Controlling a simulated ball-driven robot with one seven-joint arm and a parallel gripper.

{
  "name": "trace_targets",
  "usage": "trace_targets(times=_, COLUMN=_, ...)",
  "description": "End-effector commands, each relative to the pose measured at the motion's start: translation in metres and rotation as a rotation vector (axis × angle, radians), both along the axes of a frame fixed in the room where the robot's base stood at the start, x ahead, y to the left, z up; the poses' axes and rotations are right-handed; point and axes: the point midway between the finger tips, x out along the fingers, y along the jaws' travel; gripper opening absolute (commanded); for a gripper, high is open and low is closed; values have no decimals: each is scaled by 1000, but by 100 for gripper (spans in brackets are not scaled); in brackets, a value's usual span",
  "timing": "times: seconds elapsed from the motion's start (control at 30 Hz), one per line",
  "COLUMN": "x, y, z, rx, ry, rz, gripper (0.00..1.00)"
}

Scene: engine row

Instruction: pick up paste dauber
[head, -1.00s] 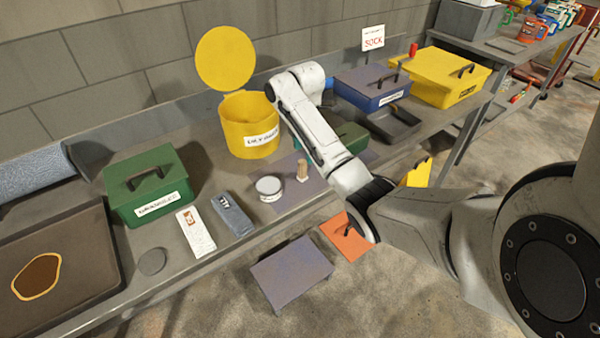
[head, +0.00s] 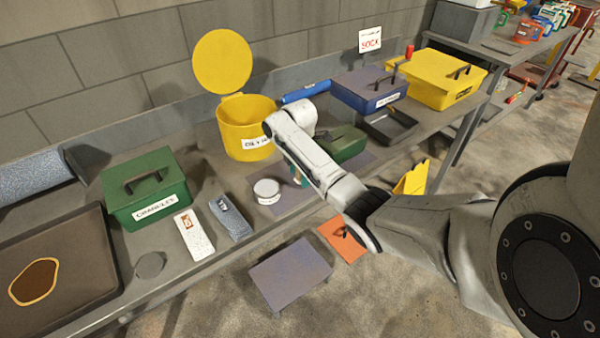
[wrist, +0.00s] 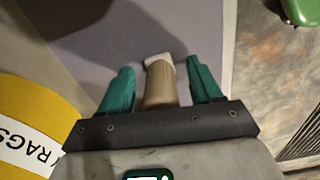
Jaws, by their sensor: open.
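The paste dauber (wrist: 160,82) has a tan handle and a pale tip. In the wrist view it lies between the two teal fingers of my gripper (wrist: 160,88), with a gap showing at each side near the tips. My gripper is open. In the head view my gripper (head: 299,175) is low over the purple mat, beside a small round tin (head: 267,190). My arm and gripper mostly hide the dauber there. I cannot tell how far below the fingertips it reaches.
A yellow rags can (head: 245,140) with its lid up stands behind and left of my gripper. A green granules box (head: 145,190) is left. The bench front edge is close.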

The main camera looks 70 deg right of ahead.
Motion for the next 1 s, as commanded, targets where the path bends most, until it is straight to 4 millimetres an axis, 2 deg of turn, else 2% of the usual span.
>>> trace_targets(times=0.07, x=0, y=0, z=0, rx=0, ry=0, rz=0, gripper=62)
trace_targets(times=0.7, x=0, y=0, z=0, rx=0, ry=0, rz=0, gripper=1)
trace_targets(times=1.0, x=0, y=0, z=2, rx=0, ry=0, rz=0, gripper=1)
